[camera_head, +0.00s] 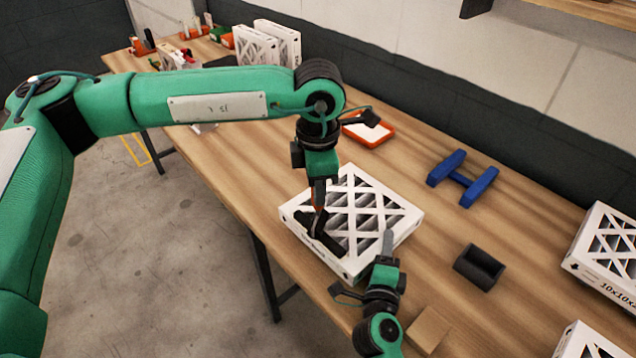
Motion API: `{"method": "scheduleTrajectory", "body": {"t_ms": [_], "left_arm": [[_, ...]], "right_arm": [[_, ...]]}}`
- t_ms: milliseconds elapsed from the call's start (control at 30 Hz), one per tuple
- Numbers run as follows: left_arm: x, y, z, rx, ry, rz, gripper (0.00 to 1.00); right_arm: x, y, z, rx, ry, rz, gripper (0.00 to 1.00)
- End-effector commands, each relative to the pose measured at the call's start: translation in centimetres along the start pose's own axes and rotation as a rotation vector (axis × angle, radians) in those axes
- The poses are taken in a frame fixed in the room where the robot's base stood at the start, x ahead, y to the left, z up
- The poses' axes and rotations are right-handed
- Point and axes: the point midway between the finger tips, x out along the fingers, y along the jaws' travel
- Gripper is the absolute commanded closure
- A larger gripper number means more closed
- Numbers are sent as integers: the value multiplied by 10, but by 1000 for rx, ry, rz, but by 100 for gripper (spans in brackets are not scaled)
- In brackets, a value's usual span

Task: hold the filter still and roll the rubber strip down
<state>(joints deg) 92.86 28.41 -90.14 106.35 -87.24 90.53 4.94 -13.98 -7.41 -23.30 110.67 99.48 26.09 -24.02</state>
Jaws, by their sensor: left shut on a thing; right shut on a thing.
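The white filter (378,208) with a lattice top lies flat on the workbench in the middle. A black strip-like piece (331,245), seemingly the rubber strip, lies on the top by the filter's near-left edge. My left gripper (319,187) comes down from above over that edge. It is shut on a small tool with an orange-brown handle (318,197), seemingly a roller, whose lower end meets the black piece; exact contact is hard to see. My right gripper (388,243) is at the filter's near-right edge, shut on the filter; its grip is partly hidden.
A blue stand (463,180) and a black open holder (479,267) sit right of the filter on the workbench (420,275). A tan block (427,330) is nearby. Boxed filters (607,255) stand far right, others (265,45) behind. An orange-edged tablet (368,130) lies behind the filter.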

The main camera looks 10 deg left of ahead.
Motion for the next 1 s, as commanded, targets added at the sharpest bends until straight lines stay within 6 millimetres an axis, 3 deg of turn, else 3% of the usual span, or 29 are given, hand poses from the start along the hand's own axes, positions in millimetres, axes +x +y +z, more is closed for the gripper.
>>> {"method": "scheduleTrajectory", "body": {"t_ms": [1000], "left_arm": [[10,0,0,0,1,-1,99]], "right_arm": [[0,2,0,-1,-1,3,84]]}}
